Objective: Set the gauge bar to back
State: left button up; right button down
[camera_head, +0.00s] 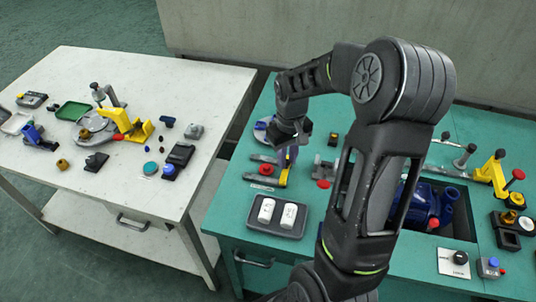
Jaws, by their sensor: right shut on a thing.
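My right gripper (289,141) points down over the left part of the green bench, shut on a small blue-violet piece (289,157). The fingers and wrist hide most of that piece, and I cannot tell for sure that it is the gauge bar. Just below it are a yellow part (283,178), grey flat bars (258,181) and a red knob (266,169). A round plate (263,125) lies behind, to the left of the gripper. My left gripper is not in view.
My right arm covers the bench's middle. A dark tray (258,223) with two white blocks (266,210) lies in front. A bin with blue parts (447,205) and a yellow clamp (493,172) are on the right. The white table (75,203) at left carries several tools.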

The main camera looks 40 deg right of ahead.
aim_at(289, 161)
jog(key=shift+s+d, duration=0.1)
jog(key=shift+d, duration=0.05)
jog(key=c, duration=1.3)
grip_release()
jog(key=shift+s, duration=0.15)
jog(key=shift+o, duration=0.2)
jog(key=shift+r, duration=0.55)
notch_tip(289, 161, up, 7)
jog(key=shift+f+b, duration=0.1)
jog(key=shift+b, duration=0.2)
